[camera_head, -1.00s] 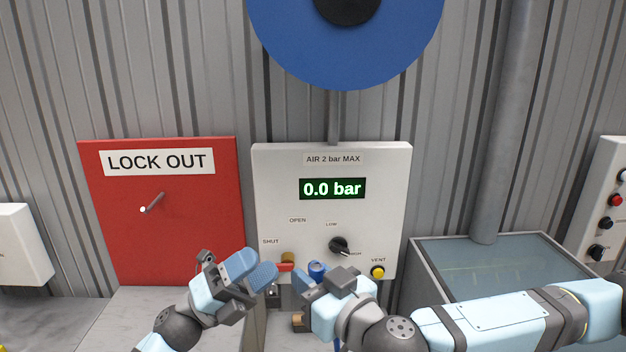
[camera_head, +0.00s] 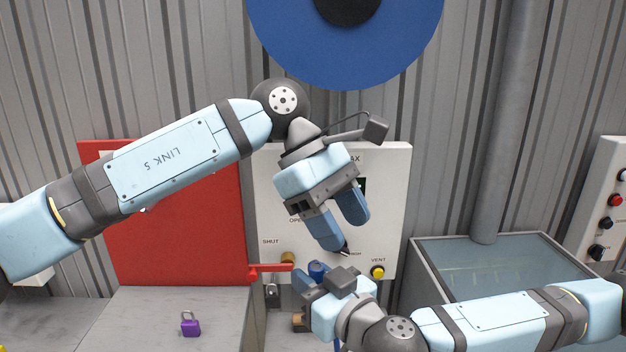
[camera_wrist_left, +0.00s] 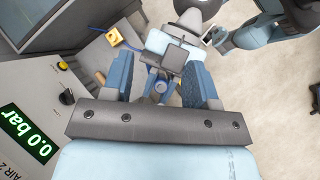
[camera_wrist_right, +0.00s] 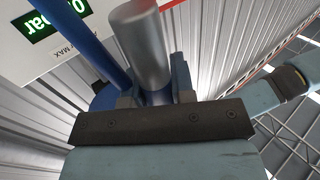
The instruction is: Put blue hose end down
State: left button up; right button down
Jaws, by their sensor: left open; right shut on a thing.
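I cannot tell whether the hose end touches the panel's fitting. My left gripper (camera_head: 350,234) is open and empty, pointing down just above the hose end.
The white air panel (camera_head: 266,175) has a red lever (camera_head: 272,271) and yellow vent button (camera_head: 377,272). A purple padlock (camera_head: 190,325) lies on the ledge by the red lock-out board (camera_head: 200,250). A water tank (camera_head: 505,262) stands right.

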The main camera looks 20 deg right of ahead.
aim_at(313, 265)
pick_arm(q)
jog(key=w+a+r+m+t+y, duration=0.2)
jog(key=w+a+r+t+y, duration=0.1)
jog(key=r+t+y, duration=0.2)
notch_tip(313, 265, down, 12)
jog(key=shift+s+f, duration=0.1)
jog(key=shift+f, duration=0.05)
dwell(0.3)
grip_shut()
pick_arm(e)
jog(key=c, duration=0.9)
grip_release()
jog(key=shift+f, duration=0.1)
